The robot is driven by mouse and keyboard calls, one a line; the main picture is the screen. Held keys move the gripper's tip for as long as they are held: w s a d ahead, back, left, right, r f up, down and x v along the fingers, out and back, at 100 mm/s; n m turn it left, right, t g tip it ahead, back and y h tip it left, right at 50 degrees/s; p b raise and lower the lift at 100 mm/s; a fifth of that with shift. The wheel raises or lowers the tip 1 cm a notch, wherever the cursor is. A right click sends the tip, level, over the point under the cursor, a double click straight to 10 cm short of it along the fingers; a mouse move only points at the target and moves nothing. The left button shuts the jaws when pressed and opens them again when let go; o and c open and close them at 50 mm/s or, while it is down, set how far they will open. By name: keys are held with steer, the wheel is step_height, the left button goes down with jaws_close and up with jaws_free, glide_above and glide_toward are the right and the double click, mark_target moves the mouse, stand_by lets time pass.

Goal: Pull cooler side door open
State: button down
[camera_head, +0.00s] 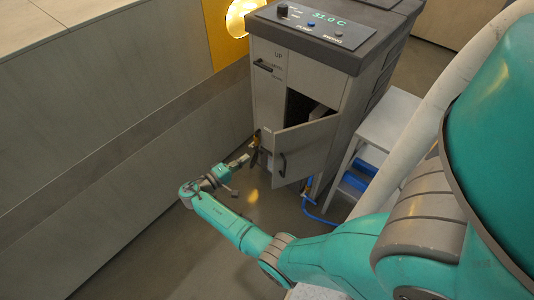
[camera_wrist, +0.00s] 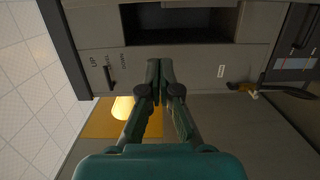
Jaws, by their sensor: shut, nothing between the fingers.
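The cooler (camera_head: 315,70) is a grey cabinet with a dark top. Its door (camera_head: 312,142) stands partly open, swung out from the front, with a dark handle (camera_head: 283,165) on its outer face. A dark opening (camera_head: 297,103) shows above and behind the door; the wrist view also shows this opening (camera_wrist: 180,22). My gripper (camera_head: 243,160) is left of the door, near the cabinet's left front edge, apart from the door handle. In the wrist view my gripper (camera_wrist: 160,66) is shut and empty, its fingertips pointing at the cabinet face below the opening.
A brass valve (camera_wrist: 243,88) with a black lever (camera_wrist: 288,90) sticks out beside my gripper. A grey stand (camera_head: 385,125) and blue hose (camera_head: 318,216) are right of the cooler. A long wall (camera_head: 130,150) bounds the left.

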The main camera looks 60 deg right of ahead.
steer(key=s+d, duration=0.6)
steer(key=shift+s+d+r, duration=0.2)
steer(key=shift+s+d, duration=0.15)
steer(key=shift+s, duration=0.05)
steer(key=shift+s+a, duration=0.1)
steer(key=shift+a, duration=0.05)
stand_by(0.5)
steer(key=s+a+n+t, duration=0.2)
steer(key=s+a+t, duration=0.1)
steer(key=s, duration=0.4)
steer(key=s+a+n+t+h, duration=0.1)
steer(key=s+a+n+t, duration=0.2)
steer(key=s, duration=0.4)
steer(key=shift+s+a+t, duration=0.4)
steer(key=shift+a+t, duration=0.4)
steer(key=shift+t, duration=0.4)
